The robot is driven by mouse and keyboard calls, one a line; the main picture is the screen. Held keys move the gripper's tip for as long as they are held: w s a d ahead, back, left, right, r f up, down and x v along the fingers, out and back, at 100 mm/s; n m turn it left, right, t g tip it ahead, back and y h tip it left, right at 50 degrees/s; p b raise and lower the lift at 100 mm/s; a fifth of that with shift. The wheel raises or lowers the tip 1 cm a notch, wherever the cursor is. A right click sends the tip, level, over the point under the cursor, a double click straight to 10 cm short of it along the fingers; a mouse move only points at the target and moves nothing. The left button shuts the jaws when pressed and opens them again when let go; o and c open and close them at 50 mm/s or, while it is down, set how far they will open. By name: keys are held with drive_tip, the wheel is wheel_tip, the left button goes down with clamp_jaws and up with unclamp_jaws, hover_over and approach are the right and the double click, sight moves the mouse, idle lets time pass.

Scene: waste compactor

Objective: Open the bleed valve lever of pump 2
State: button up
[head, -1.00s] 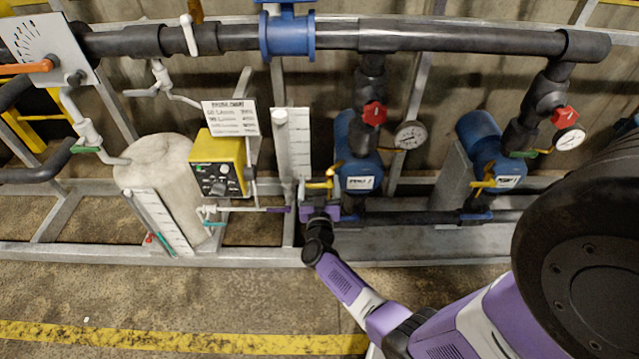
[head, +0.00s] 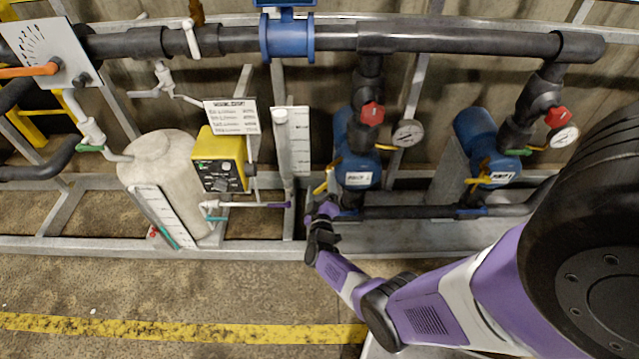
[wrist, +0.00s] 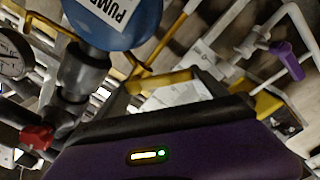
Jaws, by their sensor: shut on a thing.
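The left blue pump (head: 357,160) carries a white label (head: 359,179) whose number is too blurred to read surely in the head view. The wrist view shows part of that label (wrist: 117,12), reading "PUMP", with the number cut off. A yellow bleed valve lever (head: 321,187) is at the lower left of this pump and slants toward the camera. It also shows in the wrist view (wrist: 163,79). My purple gripper (head: 322,207) is at the lever's near end and shut on it. The gripper body hides the grip itself.
A second blue pump (head: 486,150) with its own yellow lever (head: 476,182) stands to the right. A white pipe with a purple handle (head: 279,205) is close left of my gripper. A yellow control box (head: 219,160) and white tank (head: 165,170) stand farther left.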

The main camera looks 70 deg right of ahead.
drive_tip(key=n, duration=0.2)
drive_tip(key=f+n, duration=0.1)
drive_tip(key=shift+s+n, duration=0.4)
drive_tip(key=shift+s+d+f+n, duration=0.15)
drive_tip(key=shift+s+n, duration=0.1)
drive_tip(key=shift+n, duration=0.8)
drive_tip(key=shift+s+d+f+n, duration=0.1)
drive_tip(key=shift+s+n, duration=0.15)
drive_tip(key=shift+n, duration=0.8)
drive_tip(key=o, duration=2)
drive_tip(key=p+v, duration=0.3)
drive_tip(key=v, duration=0.4)
drive_tip(key=shift+s+a+p, duration=0.2)
drive_tip(key=shift+a+p, duration=0.1)
drive_tip(key=shift+a, duration=0.05)
